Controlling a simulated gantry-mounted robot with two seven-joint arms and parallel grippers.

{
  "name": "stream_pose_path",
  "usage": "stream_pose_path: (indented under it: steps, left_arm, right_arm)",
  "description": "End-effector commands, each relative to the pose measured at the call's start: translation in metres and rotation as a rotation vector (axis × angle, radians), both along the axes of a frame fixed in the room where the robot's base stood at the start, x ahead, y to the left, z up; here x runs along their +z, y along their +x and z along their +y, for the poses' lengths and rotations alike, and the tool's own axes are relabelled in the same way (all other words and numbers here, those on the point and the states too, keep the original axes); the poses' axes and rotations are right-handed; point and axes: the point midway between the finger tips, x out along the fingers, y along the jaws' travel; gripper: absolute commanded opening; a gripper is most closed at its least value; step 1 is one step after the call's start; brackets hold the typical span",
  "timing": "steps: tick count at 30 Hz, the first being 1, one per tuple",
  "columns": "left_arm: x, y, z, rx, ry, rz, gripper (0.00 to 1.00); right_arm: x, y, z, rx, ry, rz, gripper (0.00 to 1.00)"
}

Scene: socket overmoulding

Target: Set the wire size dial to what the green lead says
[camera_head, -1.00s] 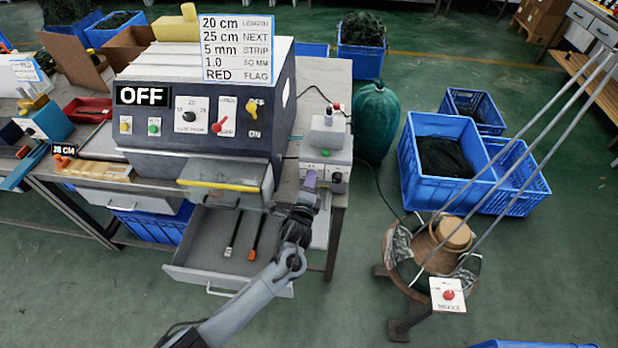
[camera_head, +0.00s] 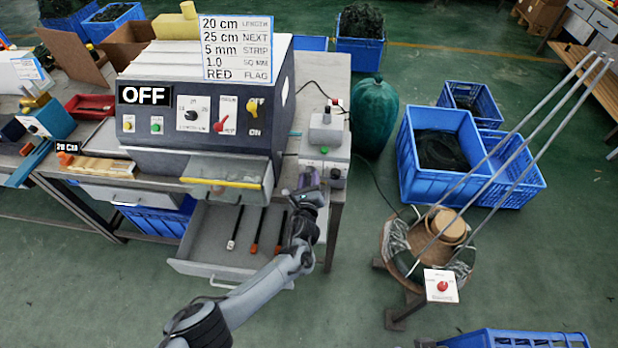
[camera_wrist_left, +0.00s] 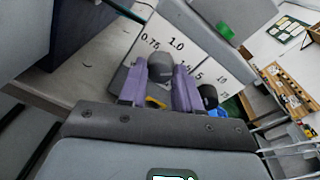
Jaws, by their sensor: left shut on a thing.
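In the left wrist view, a dark round dial knob (camera_wrist_left: 160,67) sits on a white plate (camera_wrist_left: 178,40) marked 0.75, 1.0 and 1.5, with further numbers partly hidden. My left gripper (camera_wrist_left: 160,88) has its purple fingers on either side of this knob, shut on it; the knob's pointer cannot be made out. In the head view my left gripper (camera_head: 308,182) is at the front of the small grey box machine (camera_head: 323,165). The card (camera_head: 236,48) on the large machine reads 1.0 SQ MM. I cannot make out a green lead. My right gripper is not in view.
A second black knob (camera_wrist_left: 207,95) is close beside the fingers, and a green button (camera_wrist_left: 225,31) is above. The open drawer (camera_head: 205,250) holds dark strips with coloured ends. The large machine's display (camera_head: 144,95) reads OFF. Blue crates stand right on the floor.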

Motion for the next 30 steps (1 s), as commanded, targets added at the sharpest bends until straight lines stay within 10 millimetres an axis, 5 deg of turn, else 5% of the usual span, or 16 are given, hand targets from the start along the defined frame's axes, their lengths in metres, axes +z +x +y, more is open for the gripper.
stream_pose_path:
  steps: [27, 28, 30]
  left_arm:
    - [-0.0014, -0.0002, -0.0003, 0.000, 0.187, -0.005, 0.02]
    - [-0.0014, -0.0002, -0.0003, 0.000, 0.187, -0.005, 0.36]
    - [-0.0014, -0.0002, -0.0003, 0.000, 0.186, -0.005, 0.46]
  right_arm:
    - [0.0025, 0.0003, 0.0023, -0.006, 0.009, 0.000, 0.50]
    - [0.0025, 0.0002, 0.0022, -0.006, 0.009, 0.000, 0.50]
    - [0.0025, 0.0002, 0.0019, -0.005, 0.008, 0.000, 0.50]
